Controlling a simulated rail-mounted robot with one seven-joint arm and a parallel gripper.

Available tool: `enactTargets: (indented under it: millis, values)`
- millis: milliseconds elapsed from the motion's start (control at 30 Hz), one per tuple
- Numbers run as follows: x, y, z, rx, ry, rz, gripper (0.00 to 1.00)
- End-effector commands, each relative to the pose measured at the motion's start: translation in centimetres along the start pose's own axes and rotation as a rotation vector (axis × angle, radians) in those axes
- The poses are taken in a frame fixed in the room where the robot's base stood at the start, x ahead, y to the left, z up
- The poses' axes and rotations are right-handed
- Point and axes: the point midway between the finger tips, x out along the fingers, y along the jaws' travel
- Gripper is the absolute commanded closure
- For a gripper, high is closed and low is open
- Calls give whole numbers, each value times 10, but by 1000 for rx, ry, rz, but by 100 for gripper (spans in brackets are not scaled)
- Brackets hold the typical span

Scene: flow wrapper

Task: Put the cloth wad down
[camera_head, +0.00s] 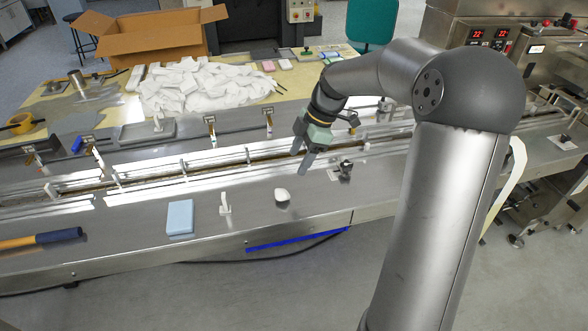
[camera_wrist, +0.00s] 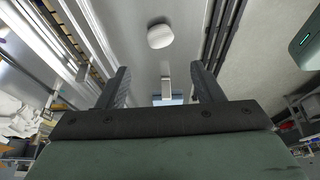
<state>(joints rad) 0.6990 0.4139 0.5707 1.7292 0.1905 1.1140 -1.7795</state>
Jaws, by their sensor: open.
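The cloth wad (camera_head: 282,195), a small rounded white lump, lies on the metal front ledge of the wrapper, to the right of a small white upright bracket. It also shows in the wrist view (camera_wrist: 160,36), near the top centre and beyond the fingertips. My gripper (camera_head: 301,160) is above the ledge, up and to the right of the wad in the head view. In the wrist view, its two dark fingers (camera_wrist: 160,72) stand wide apart with nothing gripped between them. The wad is clear of both fingers.
A light blue block (camera_head: 180,217) and the white bracket (camera_head: 225,203) stand left of the wad. A dark blue and orange handle (camera_head: 42,239) lies far left. The conveyor channel (camera_head: 230,157) runs behind. A white heap (camera_head: 195,85) and a cardboard box (camera_head: 140,36) sit farther back.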

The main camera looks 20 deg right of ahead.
Motion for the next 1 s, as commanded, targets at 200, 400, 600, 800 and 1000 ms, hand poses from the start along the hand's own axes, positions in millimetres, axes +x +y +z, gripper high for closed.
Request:
enactTargets:
  millis: [200, 400, 600, 800, 1000]
  values:
    - [1, -34, -20, 169, -98, -21, 40]
    - [11, -136, -44, 706, -303, 75, 40]
    - [21, -229, -41, 1211, -324, 247, 40]
    - [32, -270, -35, 1451, -284, 310, 40]
    - [33, -273, -34, 1481, -281, 315, 40]
